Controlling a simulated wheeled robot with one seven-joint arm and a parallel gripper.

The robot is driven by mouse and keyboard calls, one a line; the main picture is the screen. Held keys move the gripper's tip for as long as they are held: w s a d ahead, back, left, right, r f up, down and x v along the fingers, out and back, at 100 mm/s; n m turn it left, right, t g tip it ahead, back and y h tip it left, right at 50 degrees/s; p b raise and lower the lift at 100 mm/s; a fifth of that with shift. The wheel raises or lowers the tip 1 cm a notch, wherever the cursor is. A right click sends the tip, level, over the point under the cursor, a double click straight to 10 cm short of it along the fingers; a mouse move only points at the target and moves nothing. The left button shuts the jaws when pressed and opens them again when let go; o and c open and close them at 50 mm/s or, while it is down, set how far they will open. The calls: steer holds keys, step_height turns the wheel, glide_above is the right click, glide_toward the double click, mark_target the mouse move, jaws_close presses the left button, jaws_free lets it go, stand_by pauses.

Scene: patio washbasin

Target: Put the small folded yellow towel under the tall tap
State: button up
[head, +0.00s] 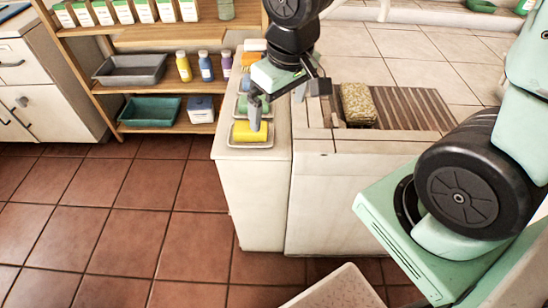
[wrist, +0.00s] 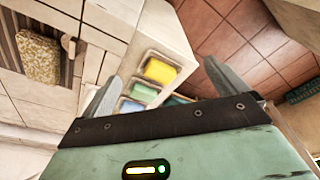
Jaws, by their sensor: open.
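The small folded yellow towel (head: 250,132) lies on a pale tray at the near end of the narrow counter. It also shows between my fingers in the wrist view (wrist: 160,71). My gripper (head: 286,104) is open and empty above the counter; it also shows in the wrist view (wrist: 162,76). In the head view one finger overlaps the towel's top edge, but the wrist view shows the towel well beyond the fingertips. I cannot make out the tall tap in either view.
A green towel (wrist: 143,91) and a blue towel (wrist: 130,105) lie on trays beside the yellow one. A patterned block (head: 358,104) sits by a slatted wooden rack (head: 408,106) to the right. Shelves with bottles and bins (head: 130,69) stand at left. Tiled floor (head: 120,215) is open at front left.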

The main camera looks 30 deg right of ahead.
steer(key=s+a+r+n+g, duration=0.1)
steer(key=s+a+r+n, duration=0.1)
steer(key=s+a+n, duration=0.3)
steer(key=s+a, duration=0.4)
steer(key=s, duration=0.4)
steer(key=shift+s+r+g, duration=0.15)
steer(key=shift+r+g, duration=0.1)
steer(key=shift+g, duration=0.15)
